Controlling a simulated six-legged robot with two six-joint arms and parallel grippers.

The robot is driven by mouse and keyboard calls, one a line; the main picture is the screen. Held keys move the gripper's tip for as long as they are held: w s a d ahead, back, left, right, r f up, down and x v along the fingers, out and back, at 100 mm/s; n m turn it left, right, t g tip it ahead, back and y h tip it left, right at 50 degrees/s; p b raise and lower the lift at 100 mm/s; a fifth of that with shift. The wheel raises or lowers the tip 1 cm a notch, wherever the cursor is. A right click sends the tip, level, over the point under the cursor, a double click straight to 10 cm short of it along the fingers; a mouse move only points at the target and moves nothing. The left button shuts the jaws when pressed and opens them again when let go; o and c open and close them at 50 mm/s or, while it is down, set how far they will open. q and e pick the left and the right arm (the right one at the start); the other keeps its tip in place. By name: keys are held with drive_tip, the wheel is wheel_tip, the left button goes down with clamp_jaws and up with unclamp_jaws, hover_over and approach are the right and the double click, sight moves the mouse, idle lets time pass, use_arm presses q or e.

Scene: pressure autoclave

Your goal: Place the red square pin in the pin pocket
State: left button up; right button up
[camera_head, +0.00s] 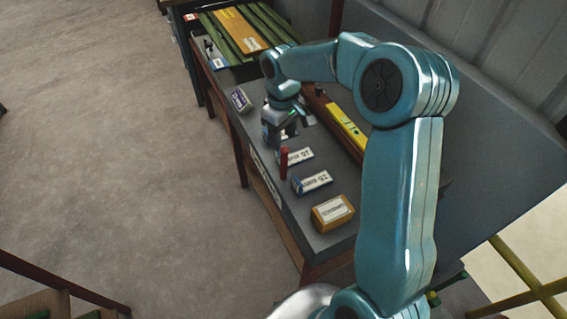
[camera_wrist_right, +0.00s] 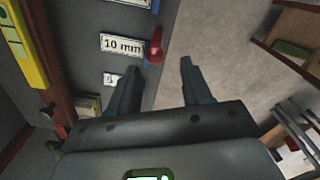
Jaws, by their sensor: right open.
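A red pin (camera_head: 284,163) stands upright near the front edge of the grey bench, beside a white label that reads 10 mm (camera_head: 300,157). In the right wrist view the red pin (camera_wrist_right: 155,46) shows just beyond the fingertips, with a small blue part by it. My right gripper (camera_head: 277,140) is over the bench edge, close to the pin, and its fingers (camera_wrist_right: 158,66) are open with nothing between them. I cannot pick out a pin pocket for certain. My left gripper is not in view.
A 15 mm label block (camera_head: 313,182) and a cardboard box (camera_head: 333,213) sit nearer on the bench (camera_head: 333,240). A yellow level (camera_head: 348,130) lies behind. A small labelled box (camera_head: 240,99) and green strips (camera_head: 228,36) are farther off. Open floor (camera_head: 110,140) lies left.

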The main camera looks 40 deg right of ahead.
sight(283, 149)
wheel_tip(283, 149, down, 3)
drive_tip(key=shift+s+d+f, duration=0.1)
drive_tip(key=shift+d+f, duration=0.05)
wheel_tip(283, 149, down, 5)
drive_tip(key=shift+f+p, duration=0.15)
drive_tip(key=shift+p, duration=0.5)
clamp_jaws()
